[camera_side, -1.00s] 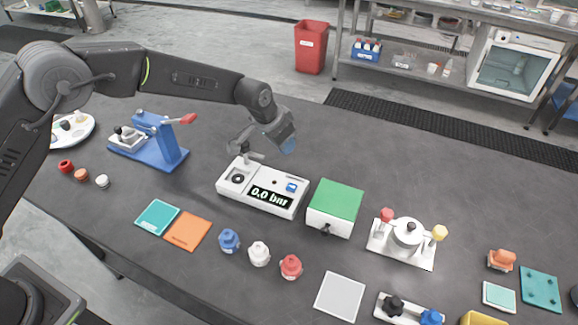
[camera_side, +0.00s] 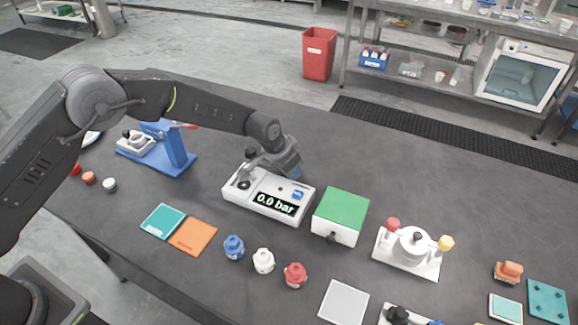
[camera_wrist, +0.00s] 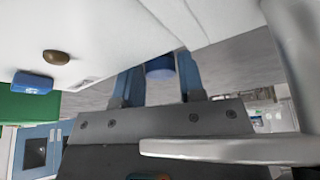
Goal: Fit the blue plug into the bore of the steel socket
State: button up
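My gripper (camera_wrist: 160,78) has its two blue fingers on either side of a short blue cylinder, the blue plug (camera_wrist: 160,67), which sits centred between them. In the side view my gripper (camera_side: 290,172) is low behind the white unit with the "0.0 bar" display (camera_side: 275,203); its fingertips and the plug are mostly hidden there. The unit has a dark-ringed round fitting (camera_side: 243,184) at its left end. I cannot tell whether this is the steel socket. The wrist view shows the unit's white surface (camera_wrist: 90,25) close by, and no bore is visible.
A green-topped box (camera_side: 340,213) stands right of the unit. A blue stand (camera_side: 172,150) is to the left. Blue, white and red knobbed pieces (camera_side: 264,261) stand in front, near teal and orange pads (camera_side: 193,236). A white unit with a steel pot (camera_side: 409,248) is at right. The back tabletop is clear.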

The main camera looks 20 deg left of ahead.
jog(key=shift+o, duration=0.2)
jog(key=shift+r, duration=0.1)
jog(key=shift+r, duration=0.15)
jog(key=v, duration=1.2)
